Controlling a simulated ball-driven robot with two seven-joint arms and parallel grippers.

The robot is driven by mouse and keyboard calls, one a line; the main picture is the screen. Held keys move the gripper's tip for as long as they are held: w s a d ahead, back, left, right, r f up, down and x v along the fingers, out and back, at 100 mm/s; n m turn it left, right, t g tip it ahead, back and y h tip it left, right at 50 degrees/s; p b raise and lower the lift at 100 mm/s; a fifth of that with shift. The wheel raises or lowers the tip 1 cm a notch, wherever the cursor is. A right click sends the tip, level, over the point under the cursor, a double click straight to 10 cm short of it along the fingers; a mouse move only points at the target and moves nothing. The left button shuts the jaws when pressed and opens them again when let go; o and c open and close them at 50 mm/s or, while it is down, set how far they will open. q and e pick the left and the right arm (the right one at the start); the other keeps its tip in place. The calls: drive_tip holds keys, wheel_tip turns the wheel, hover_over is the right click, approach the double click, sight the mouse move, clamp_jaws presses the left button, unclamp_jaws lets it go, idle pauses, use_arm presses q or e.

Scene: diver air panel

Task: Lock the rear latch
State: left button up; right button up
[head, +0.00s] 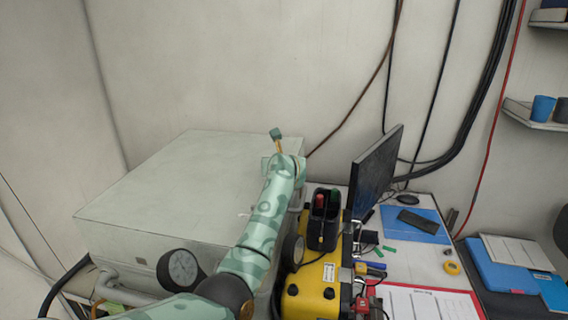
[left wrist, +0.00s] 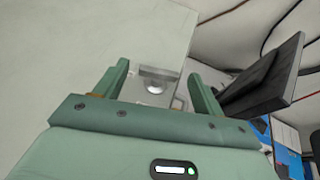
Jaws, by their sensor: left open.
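The large pale box (head: 190,180) stands against the wall, with its lid down. My left arm reaches over its right side to the rear right corner, where my left gripper (head: 277,138) is partly hidden by my own arm. In the left wrist view my left gripper (left wrist: 159,72) is open, with its two green fingers wide apart. Between and beyond the fingers is a small silvery, rounded metal fitting (left wrist: 154,82) on the box's side, which looks like the rear latch. The fingers look apart from it. I cannot tell whether it is locked. My right gripper is not in view.
A dark monitor (head: 373,172) stands close to the right of the box; it also shows in the left wrist view (left wrist: 262,80). A yellow case (head: 312,292) and a black holder (head: 323,228) crowd the box's right side.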

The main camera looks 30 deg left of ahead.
use_arm(q)
drive_tip(key=shift+s, duration=0.1)
drive_tip(key=shift+c, duration=0.3)
drive_tip(key=c, duration=0.9)
drive_tip(key=shift+s+a+r+m+t+h+p, duration=0.15)
drive_tip(key=shift+r+m+t+h+p, duration=0.15)
drive_tip(key=shift+m+h+p, duration=0.6)
drive_tip(key=shift+c, duration=0.2)
drive_tip(key=shift+a+f+m+t+h+p, duration=0.15)
drive_tip(key=shift+f+m+t+h+p, duration=0.15)
drive_tip(key=shift+m+h+p, duration=0.4)
drive_tip(key=o, duration=1)
drive_tip(key=shift+s+r, duration=0.15)
drive_tip(key=v, duration=1.5)
drive_tip(key=shift+s, duration=0.4)
